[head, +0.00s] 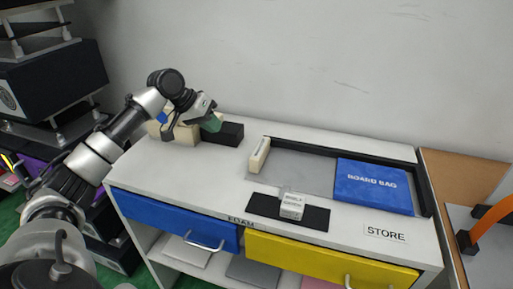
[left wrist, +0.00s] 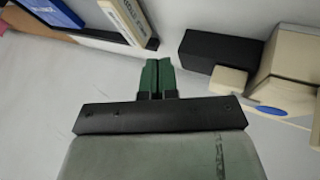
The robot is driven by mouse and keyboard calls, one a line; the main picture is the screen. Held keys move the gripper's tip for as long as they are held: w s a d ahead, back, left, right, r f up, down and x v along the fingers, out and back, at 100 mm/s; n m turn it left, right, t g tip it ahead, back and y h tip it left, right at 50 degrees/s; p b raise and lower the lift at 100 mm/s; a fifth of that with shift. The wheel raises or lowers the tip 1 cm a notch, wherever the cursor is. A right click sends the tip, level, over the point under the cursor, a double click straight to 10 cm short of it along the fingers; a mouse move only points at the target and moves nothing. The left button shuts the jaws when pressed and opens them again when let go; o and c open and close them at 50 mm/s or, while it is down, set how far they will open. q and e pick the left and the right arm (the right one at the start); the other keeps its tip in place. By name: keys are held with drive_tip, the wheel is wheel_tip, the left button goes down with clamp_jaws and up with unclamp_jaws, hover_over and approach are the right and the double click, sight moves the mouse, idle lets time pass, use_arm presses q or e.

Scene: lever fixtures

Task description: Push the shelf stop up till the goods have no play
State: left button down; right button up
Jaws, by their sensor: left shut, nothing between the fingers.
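The cream upright bar (head: 259,155), which looks like the shelf stop, stands at the left end of a grey recessed tray with a black rail. It also shows in the left wrist view (left wrist: 124,20). A wide bare grey gap lies between bar and box. My left gripper (head: 212,122) is shut and empty, left of the bar and apart from it; its green fingers (left wrist: 157,76) show in the left wrist view. My right gripper is out of view.
A black block (head: 230,134) and a cream block (head: 187,135) stand at the counter's back left, close to my left gripper. A small white block (head: 292,205) sits on a black plate in front of the tray. Blue (head: 170,215) and yellow (head: 320,264) drawers are below.

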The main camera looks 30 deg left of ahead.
sight(260, 154)
use_arm(q)
drive_tip(key=x, duration=0.9)
drive_tip(key=shift+s+a+f+b, duration=0.1)
drive_tip(key=shift+b, duration=0.2)
drive_tip(key=d, duration=0.1)
drive_tip(key=w+d, duration=0.1)
drive_tip(key=d, duration=0.1)
drive_tip(key=shift+f, duration=0.2)
drive_tip(key=shift+d, duration=0.5)
drive_tip(key=shift+w, duration=0.1)
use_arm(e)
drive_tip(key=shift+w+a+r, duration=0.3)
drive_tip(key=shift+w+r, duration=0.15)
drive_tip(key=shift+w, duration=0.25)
use_arm(q)
drive_tip(key=shift+d, duration=0.15)
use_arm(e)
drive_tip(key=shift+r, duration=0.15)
